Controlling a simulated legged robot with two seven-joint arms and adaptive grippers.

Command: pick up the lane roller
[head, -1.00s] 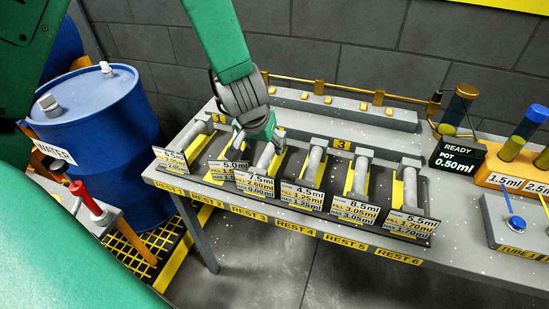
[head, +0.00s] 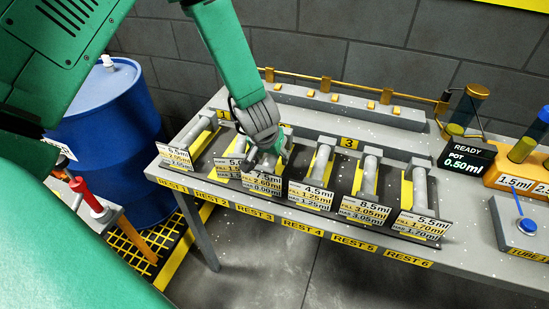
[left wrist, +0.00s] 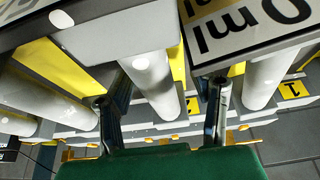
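Several grey rollers lie on yellow-sided rests on the bench, each behind a white volume tag. My left gripper (head: 268,158) is down at the rest 3 roller, behind the 7.5 ml tag (head: 262,180), and mostly hides that roller in the head view. In the left wrist view its two fingers (left wrist: 162,112) stand apart on either side of a pale roller (left wrist: 152,82). A gap shows between the roller and the right finger; contact at the left finger is unclear. Neighbouring rollers (left wrist: 270,78) lie to either side. My right gripper is not in view.
More rollers (head: 320,160) stand close on the right. A brass rail (head: 350,88) runs along the back. A READY pot display (head: 465,157) and sample tubes (head: 522,150) stand at the bench's right. A blue water drum (head: 115,145) is at the left.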

